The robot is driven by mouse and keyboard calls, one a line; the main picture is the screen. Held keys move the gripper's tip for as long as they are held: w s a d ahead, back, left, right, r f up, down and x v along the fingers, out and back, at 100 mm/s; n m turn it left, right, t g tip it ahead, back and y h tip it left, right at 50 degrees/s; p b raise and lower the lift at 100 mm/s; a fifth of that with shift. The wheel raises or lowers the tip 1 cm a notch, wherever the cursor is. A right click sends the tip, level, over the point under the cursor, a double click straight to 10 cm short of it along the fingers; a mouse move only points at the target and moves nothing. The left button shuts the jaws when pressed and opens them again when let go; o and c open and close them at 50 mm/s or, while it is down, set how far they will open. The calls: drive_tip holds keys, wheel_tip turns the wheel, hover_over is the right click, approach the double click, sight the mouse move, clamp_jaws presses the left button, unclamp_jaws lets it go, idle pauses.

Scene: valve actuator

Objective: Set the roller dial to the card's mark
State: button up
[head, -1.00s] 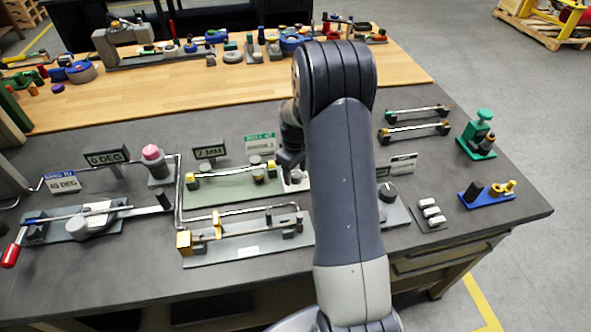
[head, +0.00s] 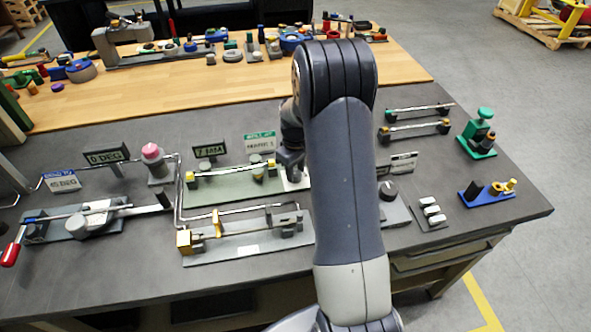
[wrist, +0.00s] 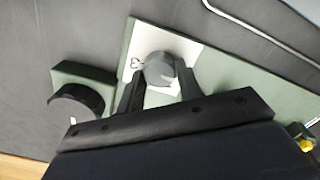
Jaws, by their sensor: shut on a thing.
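The roller dial is a grey round knob (wrist: 158,68) on a white plate (wrist: 182,46) in the wrist view, at one end of a green base (wrist: 225,75). My gripper (wrist: 160,84) is shut on this knob, with one dark finger on each side. In the head view my gripper (head: 291,168) is low over the right end of the green base (head: 225,190), where the plate's edge shows and the knob is hidden. The card (head: 261,143), green and white, stands behind the base; its lettering is too small to read surely.
A black sign (head: 209,150) reading 7 MM stands left of the card. In front is a grey fixture (head: 225,250) with a bent metal rod. In the wrist view a dark round part (wrist: 76,102) on a green block lies just left of my gripper.

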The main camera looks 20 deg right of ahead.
sight(296, 173)
drive_tip(key=m+b, duration=0.2)
drive_tip(key=m, duration=0.2)
drive_tip(key=shift+f, duration=0.1)
drive_tip(key=shift+m+b, duration=0.7)
drive_tip(key=shift+m, duration=1.5)
drive_tip(key=o, duration=1)
drive_tip(key=shift+c, duration=0.2)
wheel_tip(296, 173, up, 11)
drive_tip(key=b, duration=0.1)
